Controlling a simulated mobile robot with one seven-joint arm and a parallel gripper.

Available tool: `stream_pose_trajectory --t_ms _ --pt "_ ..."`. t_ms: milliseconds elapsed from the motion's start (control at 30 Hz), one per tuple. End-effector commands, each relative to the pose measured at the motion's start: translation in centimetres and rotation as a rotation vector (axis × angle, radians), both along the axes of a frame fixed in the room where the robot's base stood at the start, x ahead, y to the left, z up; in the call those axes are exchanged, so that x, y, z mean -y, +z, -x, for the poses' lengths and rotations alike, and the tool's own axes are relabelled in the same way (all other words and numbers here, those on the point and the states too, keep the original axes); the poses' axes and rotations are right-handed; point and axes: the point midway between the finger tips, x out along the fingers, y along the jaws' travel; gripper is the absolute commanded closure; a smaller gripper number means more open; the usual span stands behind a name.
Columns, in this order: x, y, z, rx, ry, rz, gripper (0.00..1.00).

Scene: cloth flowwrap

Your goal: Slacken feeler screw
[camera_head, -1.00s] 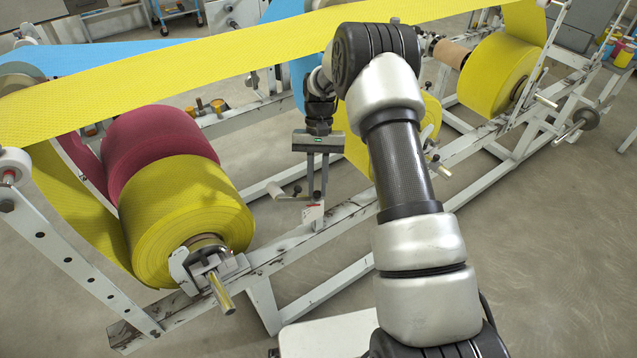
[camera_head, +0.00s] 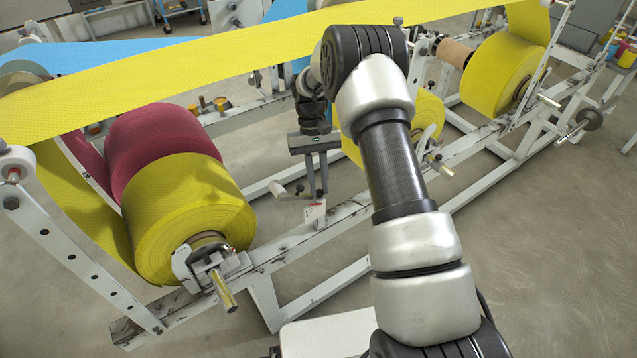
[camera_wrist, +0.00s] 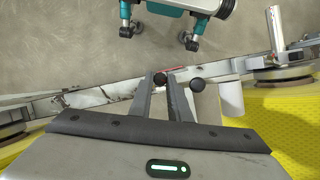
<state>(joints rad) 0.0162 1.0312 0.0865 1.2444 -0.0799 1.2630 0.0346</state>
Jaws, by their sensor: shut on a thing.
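My gripper (camera_head: 317,192) points down at the front rail of the machine, beside a small white bracket with a red mark (camera_head: 315,212). In the wrist view, my gripper (camera_wrist: 160,80) is shut on a small dark round knob (camera_wrist: 159,79), which shows between its fingertips and appears to be the feeler screw. A second black knob (camera_wrist: 197,84) stands just right of the fingers, apart from them. The screw's thread and lower part are hidden.
A yellow roll (camera_head: 190,215) with a brass-coloured shaft end (camera_head: 222,290) sits left of my gripper. A yellow web (camera_head: 200,75) spans above.

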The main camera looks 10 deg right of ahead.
Motion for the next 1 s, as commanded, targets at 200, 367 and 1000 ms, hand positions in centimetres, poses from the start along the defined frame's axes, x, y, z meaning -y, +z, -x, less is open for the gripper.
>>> stream_pose_trajectory --t_ms 200,367,1000 --pt "0.0 0.0 -0.1 0.002 -0.001 0.0 0.67" --pt "0.0 0.0 0.0 0.002 -0.001 -0.001 0.65" --pt "1.0 -0.2 0.4 0.0 -0.807 -0.001 0.65"
